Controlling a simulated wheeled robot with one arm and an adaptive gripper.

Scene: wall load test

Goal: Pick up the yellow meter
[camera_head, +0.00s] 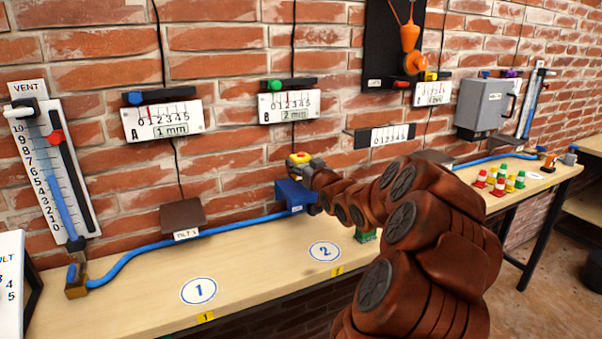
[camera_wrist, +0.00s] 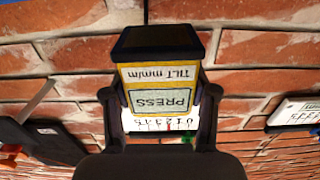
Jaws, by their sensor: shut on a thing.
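The yellow meter (camera_wrist: 160,76) fills the middle of the wrist view, upside down there, with a dark end, a "TILT mm/m" label and a "PRESS" panel. My gripper (camera_wrist: 161,96) has a dark finger on each side of it and is shut on it. In the head view a small yellow top with a red spot (camera_head: 299,158) shows at my gripper (camera_head: 306,168), close to the brick wall. A blue block (camera_head: 293,194) with a tag is just below; I cannot tell whether the meter touches it. My arm hides part of the bench on the right.
Gauge A (camera_head: 162,121) and gauge B (camera_head: 289,106) hang on the wall above. A brown shelf (camera_head: 183,216) juts out at left. A blue hose (camera_head: 225,224) runs along the wooden bench (camera_head: 130,310). Small red, green and yellow cones (camera_head: 500,183) stand at right.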

